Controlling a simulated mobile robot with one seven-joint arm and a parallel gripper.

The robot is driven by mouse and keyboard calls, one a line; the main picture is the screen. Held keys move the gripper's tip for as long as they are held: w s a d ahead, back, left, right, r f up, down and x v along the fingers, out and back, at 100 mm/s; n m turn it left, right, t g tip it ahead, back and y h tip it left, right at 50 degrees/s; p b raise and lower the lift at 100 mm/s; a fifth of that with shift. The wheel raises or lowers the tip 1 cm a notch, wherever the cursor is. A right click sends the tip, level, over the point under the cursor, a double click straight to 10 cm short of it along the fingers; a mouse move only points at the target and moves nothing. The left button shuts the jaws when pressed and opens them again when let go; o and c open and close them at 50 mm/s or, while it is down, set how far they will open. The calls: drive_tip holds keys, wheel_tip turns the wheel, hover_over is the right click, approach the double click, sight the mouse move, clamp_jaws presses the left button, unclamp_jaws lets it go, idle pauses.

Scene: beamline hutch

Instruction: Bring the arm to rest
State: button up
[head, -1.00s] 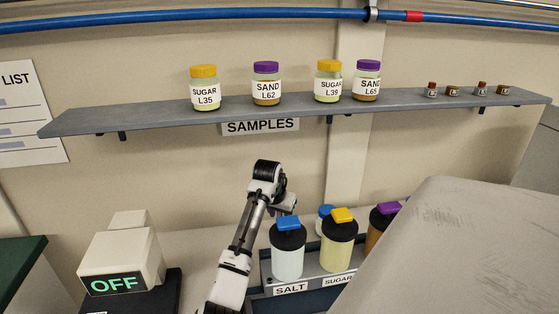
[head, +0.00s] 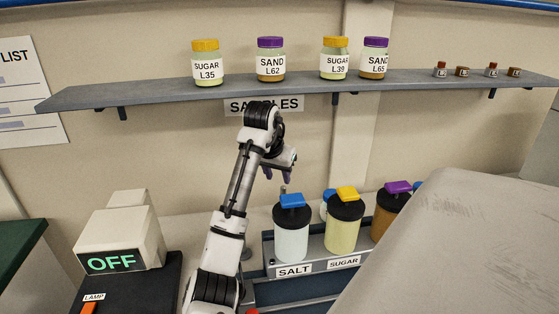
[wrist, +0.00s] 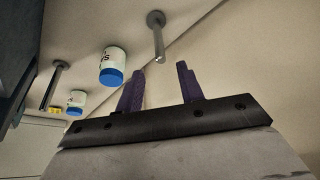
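My arm rises in front of the wall, below the grey shelf (head: 150,93), with its wrist bent to the right.
A tray rack (head: 268,250) holds the salt jar, a yellow-lidded sugar jar (head: 344,225) and a purple-lidded jar (head: 388,215). Labelled jars, such as SUGAR L35 (head: 207,64), stand on the shelf. A box reading OFF (head: 125,240) stands left. A large grey surface (head: 460,250) fills the right.

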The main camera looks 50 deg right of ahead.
drive_tip(key=shift+a+r, duration=0.1)
drive_tip(key=shift+r, duration=0.15)
